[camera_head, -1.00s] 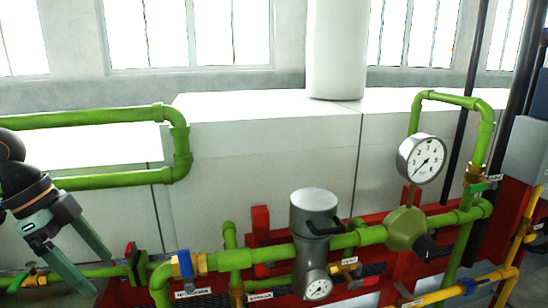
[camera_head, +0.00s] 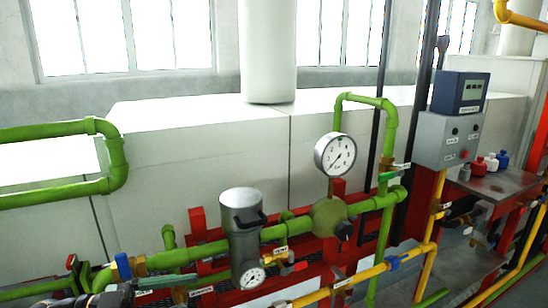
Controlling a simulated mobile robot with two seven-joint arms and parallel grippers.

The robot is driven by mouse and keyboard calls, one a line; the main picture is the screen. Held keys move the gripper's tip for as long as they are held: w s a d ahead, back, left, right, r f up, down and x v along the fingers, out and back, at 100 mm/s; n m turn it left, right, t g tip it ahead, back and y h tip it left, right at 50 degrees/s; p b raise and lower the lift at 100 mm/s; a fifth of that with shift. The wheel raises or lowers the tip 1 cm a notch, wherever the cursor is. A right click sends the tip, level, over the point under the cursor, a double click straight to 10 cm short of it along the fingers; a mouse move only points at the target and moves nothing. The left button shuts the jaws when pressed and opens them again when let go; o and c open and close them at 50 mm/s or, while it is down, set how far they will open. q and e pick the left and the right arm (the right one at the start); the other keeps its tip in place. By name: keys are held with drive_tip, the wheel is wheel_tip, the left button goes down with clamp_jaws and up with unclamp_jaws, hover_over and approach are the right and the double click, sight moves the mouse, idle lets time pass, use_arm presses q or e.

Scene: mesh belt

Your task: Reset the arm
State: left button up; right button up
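A dark part of my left arm shows at the bottom left edge, low in front of the green pipe (camera_head: 185,256). Its gripper fingers cannot be made out there, so I cannot tell whether it is open or shut. My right arm and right gripper are not in view.
Green pipes carry a grey cylinder (camera_head: 241,222) and a round pressure gauge (camera_head: 335,154). A yellow pipe (camera_head: 368,274) runs low in front. A grey control box (camera_head: 448,139) with a blue display (camera_head: 460,92) stands right, beside a metal table (camera_head: 500,184) with small bottles.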

use_arm(q)
wheel_tip(320, 180, down, 14)
drive_tip(key=w+a+n+t+y+p, duration=0.1)
drive_tip(key=a+n+t+y+p, duration=0.1)
drive_tip(key=n+t+y, duration=1)
drive_tip(key=s+d+f+n+g+y+p, duration=0.1)
drive_tip(key=s+d+f+n+g+y, duration=0.2)
drive_tip(key=s+f+g, duration=0.5)
drive_tip(key=s+f, duration=0.7)
drive_tip(key=f, duration=0.3)
drive_tip(key=shift+s+d+f+g, duration=0.15)
drive_tip(key=shift+g, duration=0.15)
